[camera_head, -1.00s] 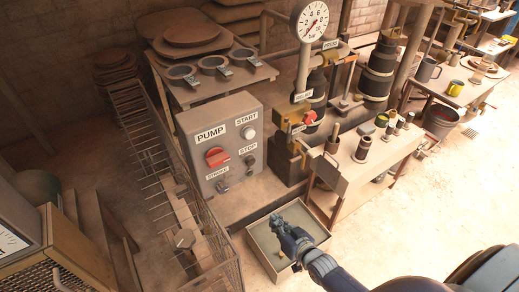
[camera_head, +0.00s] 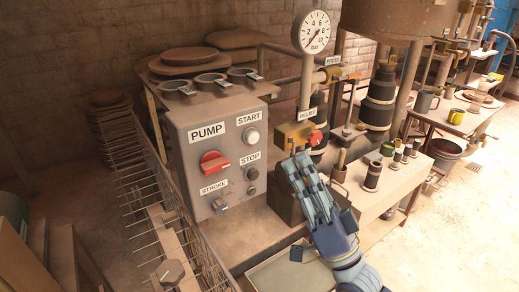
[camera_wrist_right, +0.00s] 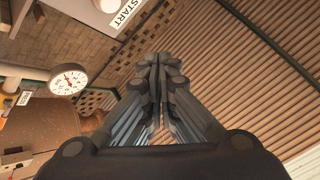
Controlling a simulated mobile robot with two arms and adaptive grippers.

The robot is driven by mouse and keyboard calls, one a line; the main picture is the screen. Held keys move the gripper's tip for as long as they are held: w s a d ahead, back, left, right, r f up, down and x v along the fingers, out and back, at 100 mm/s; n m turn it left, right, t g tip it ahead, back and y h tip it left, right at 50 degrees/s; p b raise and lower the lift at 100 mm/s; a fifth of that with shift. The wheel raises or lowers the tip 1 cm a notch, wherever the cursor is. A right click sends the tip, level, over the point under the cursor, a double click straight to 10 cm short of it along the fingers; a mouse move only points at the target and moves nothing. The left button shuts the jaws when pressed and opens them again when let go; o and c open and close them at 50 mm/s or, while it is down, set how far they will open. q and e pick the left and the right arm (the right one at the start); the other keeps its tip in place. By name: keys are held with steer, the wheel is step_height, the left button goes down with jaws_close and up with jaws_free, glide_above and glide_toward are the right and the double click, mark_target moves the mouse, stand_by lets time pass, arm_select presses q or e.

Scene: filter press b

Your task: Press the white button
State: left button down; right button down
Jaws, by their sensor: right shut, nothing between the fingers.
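The white button (camera_head: 251,135) sits under the START label at the upper right of the grey pump panel (camera_head: 180,130). In the right wrist view the white button (camera_wrist_right: 108,5) shows at the top edge, beside the START label. My right gripper (camera_head: 297,158) is shut and empty. In the head view it points up, to the right of the panel and lower than the button, apart from it. It fills the middle of the right wrist view (camera_wrist_right: 160,58). My left gripper is not in view.
The panel also carries a red knob (camera_head: 214,163), a dark STOP button (camera_head: 252,173) and a STROKE switch (camera_head: 220,206). A red-handled relief valve (camera_head: 314,138) stands close behind my right gripper. A wire rack (camera_head: 150,200) lies left of the panel.

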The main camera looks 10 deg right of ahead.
mark_target(252, 137)
steer(key=shift+s+r, duration=0.1)
steer(key=shift+r, duration=0.05)
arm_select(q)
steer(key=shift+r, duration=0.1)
